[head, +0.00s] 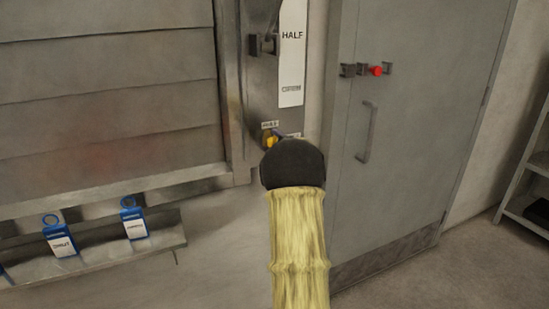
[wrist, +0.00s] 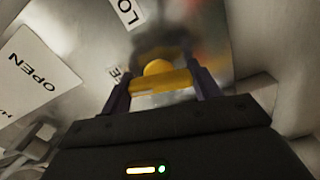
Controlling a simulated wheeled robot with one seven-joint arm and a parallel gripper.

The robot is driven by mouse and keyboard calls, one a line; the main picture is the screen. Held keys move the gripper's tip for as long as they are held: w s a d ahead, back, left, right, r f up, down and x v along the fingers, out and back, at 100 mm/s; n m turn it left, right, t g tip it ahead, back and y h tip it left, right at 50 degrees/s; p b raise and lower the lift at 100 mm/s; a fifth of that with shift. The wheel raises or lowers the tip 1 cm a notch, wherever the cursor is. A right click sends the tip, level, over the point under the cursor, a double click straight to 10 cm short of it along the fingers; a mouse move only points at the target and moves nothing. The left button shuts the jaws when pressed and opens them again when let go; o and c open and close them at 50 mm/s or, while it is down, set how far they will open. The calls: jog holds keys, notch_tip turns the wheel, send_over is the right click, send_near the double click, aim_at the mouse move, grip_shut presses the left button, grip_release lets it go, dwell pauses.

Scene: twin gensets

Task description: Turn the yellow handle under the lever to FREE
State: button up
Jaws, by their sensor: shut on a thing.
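The yellow handle (wrist: 160,83) sits on a metal plate in the wrist view, with a round yellow hub behind its bar. My gripper (wrist: 160,85) has one finger at each end of the bar and is shut on it. In the head view only a bit of the yellow handle (head: 271,141) shows past my dark wrist. A label starting "LO" (wrist: 127,10) is above the handle, and a partly hidden label (wrist: 115,72) is at its left. The lever (head: 263,45) stands above the handle, beside a white scale plate (head: 291,50) reading HALF.
A grey door (head: 420,120) with a pull handle and a red knob (head: 376,71) stands at the right. Louvres (head: 110,80) fill the left. A low shelf (head: 150,250) below them holds blue tagged padlocks (head: 133,220). Floor is clear before the door.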

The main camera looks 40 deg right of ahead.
jog(key=shift+f+n+b, duration=0.15)
jog(key=shift+n+b, duration=1.15)
jog(key=shift+b, duration=0.1)
jog(key=o, duration=1)
jog(key=shift+s, duration=0.15)
jog(key=v, duration=1.7)
